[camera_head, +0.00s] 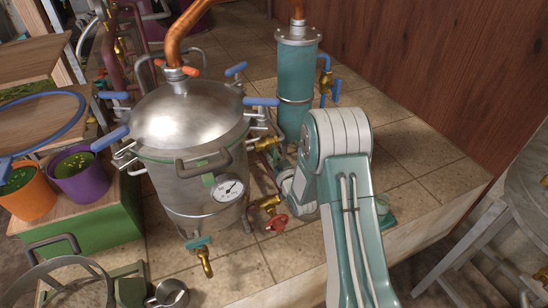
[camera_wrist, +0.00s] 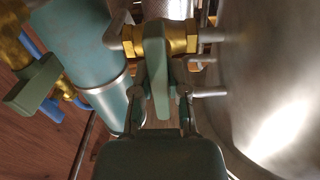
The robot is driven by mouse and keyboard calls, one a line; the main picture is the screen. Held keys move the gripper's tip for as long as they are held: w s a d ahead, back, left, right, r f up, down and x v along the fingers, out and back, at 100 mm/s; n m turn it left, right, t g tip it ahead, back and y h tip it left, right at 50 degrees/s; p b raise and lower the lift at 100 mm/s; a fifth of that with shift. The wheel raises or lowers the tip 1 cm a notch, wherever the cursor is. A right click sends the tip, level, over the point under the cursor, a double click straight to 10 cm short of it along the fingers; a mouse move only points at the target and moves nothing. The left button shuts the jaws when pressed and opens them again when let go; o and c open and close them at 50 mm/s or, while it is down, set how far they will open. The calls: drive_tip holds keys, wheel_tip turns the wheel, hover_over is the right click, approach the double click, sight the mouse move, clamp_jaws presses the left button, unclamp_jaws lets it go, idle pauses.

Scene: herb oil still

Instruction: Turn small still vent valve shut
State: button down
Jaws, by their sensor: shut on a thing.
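The vent valve (camera_wrist: 180,38) has a brass body on a thin pipe between the steel still and a teal column. Its green lever handle (camera_wrist: 155,60) points down in the wrist view, across the line of the brass body. My gripper (camera_wrist: 158,92) is shut on the handle, with one finger on each side of it. In the head view, the small still (camera_head: 190,125) is a shiny steel pot with blue clamp handles. A brass valve (camera_head: 265,143) shows at its right side. My arm largely hides the gripper there.
The teal column (camera_head: 297,85) stands behind my arm. A red-handled tap (camera_head: 277,222) and a drain tap (camera_head: 203,258) sit low on the still. Another green-handled brass valve (camera_wrist: 35,85) is at left in the wrist view. Plant pots (camera_head: 78,178) stand at left.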

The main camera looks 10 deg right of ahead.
drive_tip(key=c, duration=0.6)
unclamp_jaws()
drive_tip(key=shift+f, duration=0.3)
drive_tip(key=shift+c, duration=0.2)
drive_tip(key=shift+r, duration=0.15)
drive_tip(key=s+d, duration=0.2)
drive_tip(key=s, duration=0.9)
drive_tip(key=shift+s+d, duration=0.15)
drive_tip(key=shift+s, duration=0.2)
